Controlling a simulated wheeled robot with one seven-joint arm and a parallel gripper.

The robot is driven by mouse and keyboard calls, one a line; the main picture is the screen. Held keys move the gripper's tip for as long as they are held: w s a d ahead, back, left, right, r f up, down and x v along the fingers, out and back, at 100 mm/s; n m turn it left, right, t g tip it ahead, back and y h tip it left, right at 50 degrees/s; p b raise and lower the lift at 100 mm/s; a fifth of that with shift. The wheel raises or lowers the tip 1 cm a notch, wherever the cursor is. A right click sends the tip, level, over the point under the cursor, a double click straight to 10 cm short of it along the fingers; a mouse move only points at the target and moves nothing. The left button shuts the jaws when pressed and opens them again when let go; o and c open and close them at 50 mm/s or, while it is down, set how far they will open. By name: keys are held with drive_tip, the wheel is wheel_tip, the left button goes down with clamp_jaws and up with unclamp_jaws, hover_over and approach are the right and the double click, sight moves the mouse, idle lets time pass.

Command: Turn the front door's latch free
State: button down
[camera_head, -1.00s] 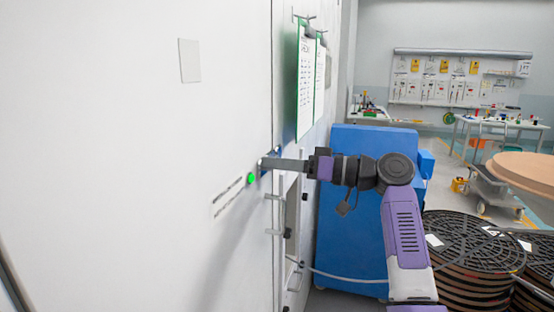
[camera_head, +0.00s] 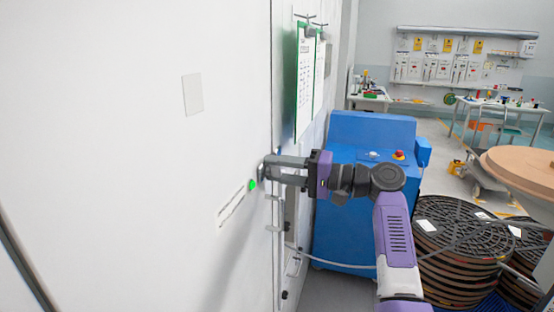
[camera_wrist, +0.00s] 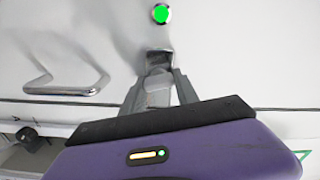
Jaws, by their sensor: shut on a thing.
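The front door (camera_head: 120,170) is a large white panel filling the left of the head view, with its edge running upright near the middle. The latch (camera_head: 262,170) is a small metal piece by that edge, just above a green light (camera_head: 252,185). In the wrist view the latch (camera_wrist: 158,60) shows as a grey metal piece below the green light (camera_wrist: 161,13). My gripper (camera_head: 270,167) reaches it from the right. In the wrist view my gripper (camera_wrist: 158,84) is shut on the latch, one finger on each side. The fingers hide part of it.
A metal bar handle (camera_wrist: 66,88) lies left of the latch in the wrist view. Clipboards (camera_head: 307,75) hang beyond the door edge. A blue cabinet (camera_head: 345,235) stands behind my arm, with stacked black reels (camera_head: 465,245) at lower right.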

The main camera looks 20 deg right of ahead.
drive_tip(key=shift+d+m+p, duration=0.1)
drive_tip(key=shift+m+p, duration=1)
drive_tip(key=shift+m, duration=0.4)
drive_tip(key=shift+f, duration=0.1)
drive_tip(key=c, duration=0.9)
unclamp_jaws()
drive_tip(key=b+v, duration=0.2)
drive_tip(key=v, duration=0.5)
drive_tip(key=shift+s+d, duration=0.25)
drive_tip(key=shift+d, duration=0.05)
